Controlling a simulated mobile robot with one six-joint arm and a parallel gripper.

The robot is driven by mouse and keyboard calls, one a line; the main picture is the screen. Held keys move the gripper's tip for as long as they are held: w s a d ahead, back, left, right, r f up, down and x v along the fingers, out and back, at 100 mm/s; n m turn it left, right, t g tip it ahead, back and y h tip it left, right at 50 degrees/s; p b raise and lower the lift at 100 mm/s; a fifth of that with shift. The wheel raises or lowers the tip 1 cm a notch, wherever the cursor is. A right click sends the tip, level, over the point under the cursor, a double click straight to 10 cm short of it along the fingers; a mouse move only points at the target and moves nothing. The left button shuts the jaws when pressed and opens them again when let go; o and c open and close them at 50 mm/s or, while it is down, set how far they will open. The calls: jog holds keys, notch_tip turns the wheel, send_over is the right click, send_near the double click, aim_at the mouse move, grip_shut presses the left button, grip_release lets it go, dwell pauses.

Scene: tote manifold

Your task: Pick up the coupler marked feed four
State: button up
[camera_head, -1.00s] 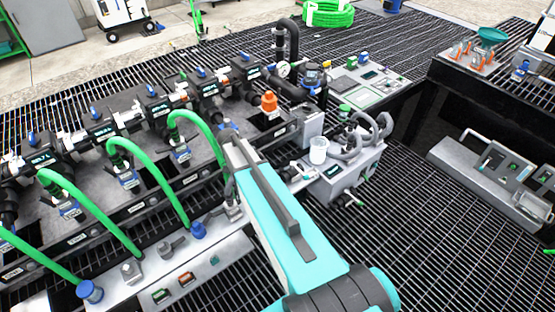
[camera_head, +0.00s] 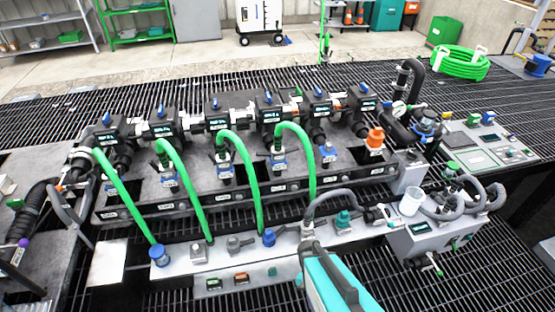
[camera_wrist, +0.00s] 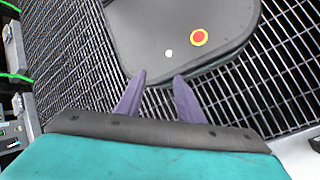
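Several blue-collared couplers hang under the manifold in the head view, among them one at the left (camera_head: 167,181), one in the middle (camera_head: 225,170), and two to the right (camera_head: 278,158) and (camera_head: 328,154). Small tags show on them, but I cannot read which one is marked feed four. Green hoses (camera_head: 237,165) arch from some of them to the front bench. My gripper (camera_wrist: 159,76) shows in the wrist view with two purple fingers apart and nothing between them. In the head view my teal arm enters at the bottom centre; its fingers are not visible there.
The pale front bench (camera_head: 225,258) carries blue and grey fittings, including a blue cap (camera_head: 159,255) and a teal fitting (camera_head: 342,218). An orange fitting (camera_head: 375,138) and a white cup (camera_head: 411,202) stand to the right. A green hose coil (camera_head: 463,66) lies behind on the grating.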

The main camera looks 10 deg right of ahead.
jog(key=shift+s+a+f+n+t+y, duration=0.35)
jog(key=shift+a+n, duration=0.35)
jog(key=shift+n, duration=0.55)
jog(key=shift+s+a+f+n+t+y, duration=0.1)
jog(key=shift+s+a+f+n+y, duration=0.2)
jog(key=shift+s+a+n, duration=0.65)
jog(key=shift+s+a+f+n+t+y, duration=0.15)
jog(key=shift+a+f+n, duration=0.3)
jog(key=shift+n, duration=1.05)
jog(key=shift+w, duration=0.1)
jog(key=shift+c, duration=0.4)
